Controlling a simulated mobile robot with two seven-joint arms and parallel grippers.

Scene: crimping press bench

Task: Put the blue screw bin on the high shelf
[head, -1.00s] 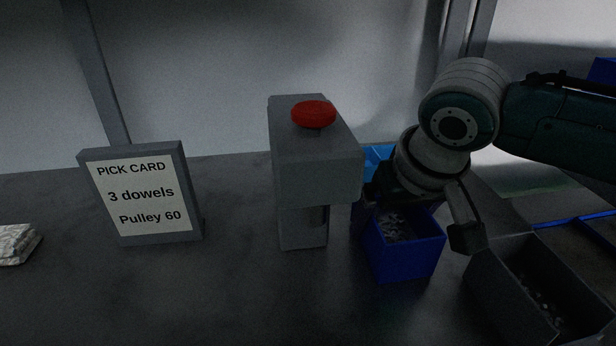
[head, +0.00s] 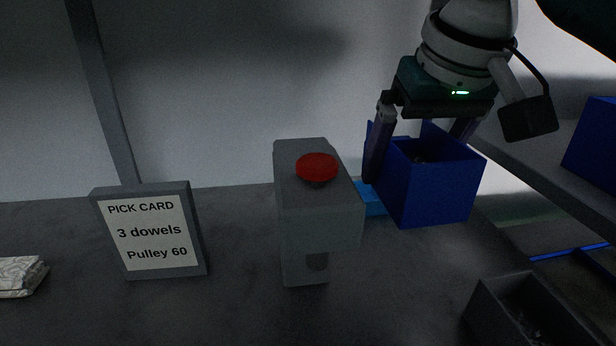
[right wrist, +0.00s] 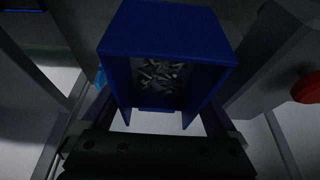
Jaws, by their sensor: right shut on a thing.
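The blue screw bin (head: 430,185) hangs in the air right of the press, with grey screws inside its open top. My right gripper (head: 420,150) is shut on it from above, one finger on each side. In the right wrist view the bin (right wrist: 122,75) sits between the fingers and the screws show inside. A raised grey shelf (head: 545,140) runs along the right side, close to the bin's right; I take it for the high shelf. My left gripper is not in view.
A grey press with a red button (head: 317,168) stands left of the bin. Another blue bin (head: 598,145) is on the shelf at the right edge. A dark bin (head: 520,315) stands at front right. A light-blue object (head: 371,200) lies behind the press. A pick card (head: 150,230) stands left.

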